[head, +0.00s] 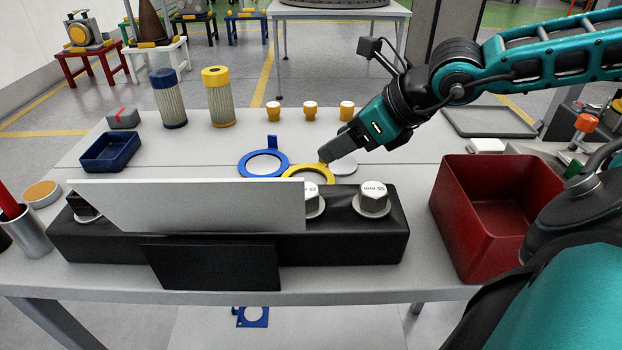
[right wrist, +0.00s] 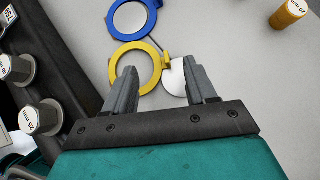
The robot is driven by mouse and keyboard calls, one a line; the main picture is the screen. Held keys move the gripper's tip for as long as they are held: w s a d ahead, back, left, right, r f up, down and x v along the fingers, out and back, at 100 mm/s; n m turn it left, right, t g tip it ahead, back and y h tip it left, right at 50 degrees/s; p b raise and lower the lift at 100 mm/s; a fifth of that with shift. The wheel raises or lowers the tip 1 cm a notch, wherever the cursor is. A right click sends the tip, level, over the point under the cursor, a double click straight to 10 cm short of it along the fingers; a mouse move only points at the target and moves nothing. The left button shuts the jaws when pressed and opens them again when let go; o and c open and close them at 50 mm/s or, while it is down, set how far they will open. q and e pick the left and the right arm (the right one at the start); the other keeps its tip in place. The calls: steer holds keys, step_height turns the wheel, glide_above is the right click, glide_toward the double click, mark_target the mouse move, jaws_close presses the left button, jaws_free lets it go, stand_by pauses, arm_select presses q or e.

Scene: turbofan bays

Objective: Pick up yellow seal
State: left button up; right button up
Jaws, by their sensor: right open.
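The yellow seal (head: 287,173), a flat ring with a small tab, lies on the table behind the black block, partly hidden by the grey panel. In the right wrist view the yellow seal (right wrist: 114,62) shows almost whole. My right gripper (head: 328,156) is over the seal's tab side. Its jaws (right wrist: 160,66) are open and empty. One finger overlaps the ring and its opening; the tab lies near the gap between the fingertips. I cannot tell whether they touch. The other finger overlaps a white disc (right wrist: 173,82). My left gripper is not in view.
A blue ring (head: 246,160) lies beside the seal. The black block (head: 340,240) with hex caps and a grey panel (head: 200,205) stand in front. A red bin (head: 455,215) is at right.

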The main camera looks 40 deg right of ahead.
mark_target(328, 170)
steer(key=b+x, duration=0.1)
steer(key=x, duration=0.2)
steer(key=shift+w+a+f, duration=0.1)
steer(key=shift+w+f, duration=0.05)
steer(key=shift+f, duration=0.1)
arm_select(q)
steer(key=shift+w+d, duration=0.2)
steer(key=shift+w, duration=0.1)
arm_select(e)
steer(key=shift+x, duration=1)
steer(key=shift+c, duration=0.4)
jaws_close()
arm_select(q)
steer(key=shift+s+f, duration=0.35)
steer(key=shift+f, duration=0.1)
arm_select(e)
steer(key=shift+r, duration=0.1)
steer(key=shift+w+r, duration=0.1)
steer(key=shift+r, duration=0.45)
arm_select(q)
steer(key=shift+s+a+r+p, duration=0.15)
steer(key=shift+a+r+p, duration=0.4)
steer(key=shift+p, duration=0.65)
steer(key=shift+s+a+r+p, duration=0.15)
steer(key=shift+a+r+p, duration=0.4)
steer(key=shift+p, duration=0.6)
arm_select(e)
step_height(328, 170, up, 19)
